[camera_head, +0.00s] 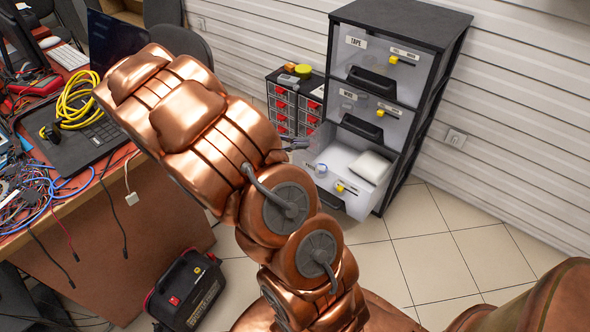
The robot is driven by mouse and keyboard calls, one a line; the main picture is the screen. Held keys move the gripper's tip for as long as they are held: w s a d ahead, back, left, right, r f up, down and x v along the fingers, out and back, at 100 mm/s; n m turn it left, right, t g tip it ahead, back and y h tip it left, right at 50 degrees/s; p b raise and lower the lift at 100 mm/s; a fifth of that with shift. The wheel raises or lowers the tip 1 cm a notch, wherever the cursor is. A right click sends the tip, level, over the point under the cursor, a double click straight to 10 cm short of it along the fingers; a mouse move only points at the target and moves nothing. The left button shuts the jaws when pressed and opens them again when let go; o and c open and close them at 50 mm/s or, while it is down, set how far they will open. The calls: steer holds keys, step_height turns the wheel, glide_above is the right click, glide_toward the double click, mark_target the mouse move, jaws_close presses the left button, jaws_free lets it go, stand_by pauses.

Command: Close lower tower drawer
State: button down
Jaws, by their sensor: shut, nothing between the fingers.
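The drawer tower (462,62) is a black-framed unit with three stacked drawers. Its lower drawer (333,158) is pulled out, and its inside shows from above. Part of the drawer's front is hidden behind my arm. The upper drawer (378,68) and middle drawer (368,115) look closed.
A small cabinet with red-handled drawers (283,110) stands left of the tower. A cluttered desk (90,185) with a laptop, yellow cable and wires fills the left. A black battery unit (187,290) sits on the floor. Tiled floor (440,255) to the right is clear.

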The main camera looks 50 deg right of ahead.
steer(key=w+d+f+n+t+h+b, duration=0.1)
steer(key=w+d+f+n+h+b, duration=0.2)
steer(key=f, duration=0.4)
steer(key=w+d+f+n+t+h+b, duration=0.1)
steer(key=w+d+f+n+b, duration=0.15)
steer(key=w+f, duration=0.35)
steer(key=n+t+h+b, duration=0.1)
steer(key=n+t+b, duration=0.5)
steer(key=n+b, duration=0.1)
glide_toward(299, 158)
steer(key=d+b, duration=0.4)
steer(key=d, duration=0.2)
steer(key=shift+s+f, duration=0.1)
steer(key=shift+s, duration=0.05)
steer(key=shift+d, duration=0.6)
steer(key=shift+d, duration=0.1)
